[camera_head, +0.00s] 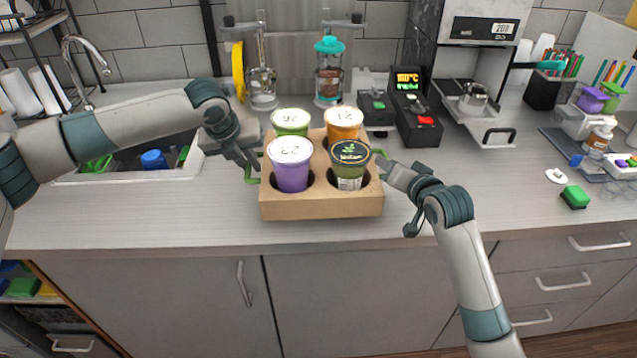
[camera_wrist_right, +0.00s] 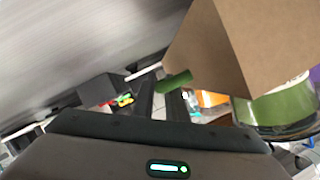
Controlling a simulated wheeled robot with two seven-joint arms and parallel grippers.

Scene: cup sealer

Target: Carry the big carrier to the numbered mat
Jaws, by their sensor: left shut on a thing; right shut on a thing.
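The big cardboard carrier (camera_head: 320,204) is in the middle of the head view, near the counter's front edge. It holds a purple cup (camera_head: 291,176), an orange cup (camera_head: 343,122), a green cup (camera_head: 290,122) and a dark-lidded green cup (camera_head: 349,165). My left gripper (camera_head: 251,170) is shut on the carrier's green handle on its left side. My right gripper (camera_head: 384,166) is shut at its right side; the right wrist view shows a green handle (camera_wrist_right: 174,81) at its fingers. I cannot tell whether the carrier touches the counter. I cannot identify a numbered mat.
A sink (camera_head: 125,165) lies at the left. A black heater with a display (camera_head: 411,105) and a coffee machine (camera_head: 477,100) stand behind and right. The counter right of my right gripper is mostly clear.

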